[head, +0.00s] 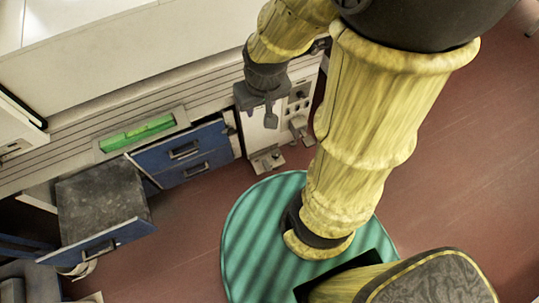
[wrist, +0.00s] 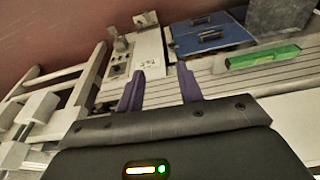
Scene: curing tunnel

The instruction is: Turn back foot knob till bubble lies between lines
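A green spirit level (head: 137,133) lies in a pale frame on the slatted machine side; it also shows in the wrist view (wrist: 264,57). A paler patch shows in its vial, but the bubble against the lines is too small to read. Two grey foot-like fittings, one low in front (head: 267,160) and one to the right (head: 298,128), stand by a white cabinet; I cannot tell which carries the back foot knob. My gripper (wrist: 160,88) has its two purple fingers apart with nothing between them. In the head view it hangs over the white cabinet top, apart from both fittings.
A blue drawer unit (head: 184,153) stands beside the cabinet. An open drawer (head: 103,205) with a dark grey block juts out at left. A panel with small knobs (wrist: 116,67) and a pale rail frame (wrist: 62,75) show in the wrist view. Red-brown floor (head: 460,170) is clear at right.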

